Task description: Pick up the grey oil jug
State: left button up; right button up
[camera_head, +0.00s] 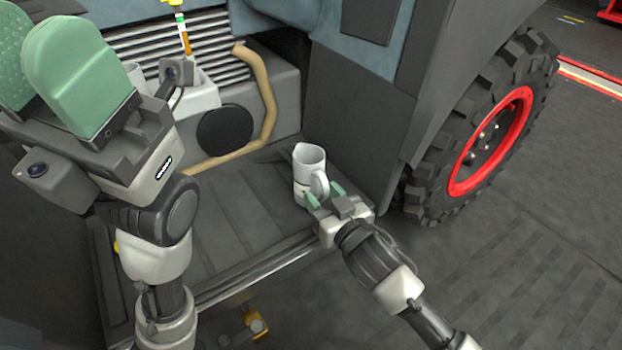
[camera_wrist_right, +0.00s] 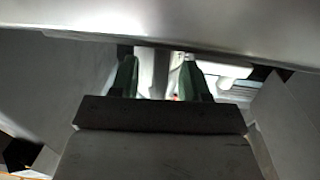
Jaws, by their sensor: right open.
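The grey oil jug (camera_head: 309,163) stands upright on the dark ribbed step, with its open top and its handle showing in the head view. My right gripper (camera_head: 324,194) is open at the jug's lower front, on the handle side. Its green fingers hide part of the jug's base, and I cannot tell whether they touch it. In the right wrist view the two green fingers (camera_wrist_right: 159,70) are apart, with pale grey shapes between and beyond them. My left gripper (camera_head: 50,65) is raised at the upper left, away from the jug. Its green pads overlap in view, so their gap is unclear.
The dark step (camera_head: 235,213) has free room left of the jug. A large tyre with a red rim (camera_head: 488,140) and a grey body panel (camera_head: 355,125) stand to the right. A tan hose (camera_head: 266,92) bends behind, near a pale container (camera_head: 198,97).

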grip_shut()
jog(key=shift+r, duration=0.2)
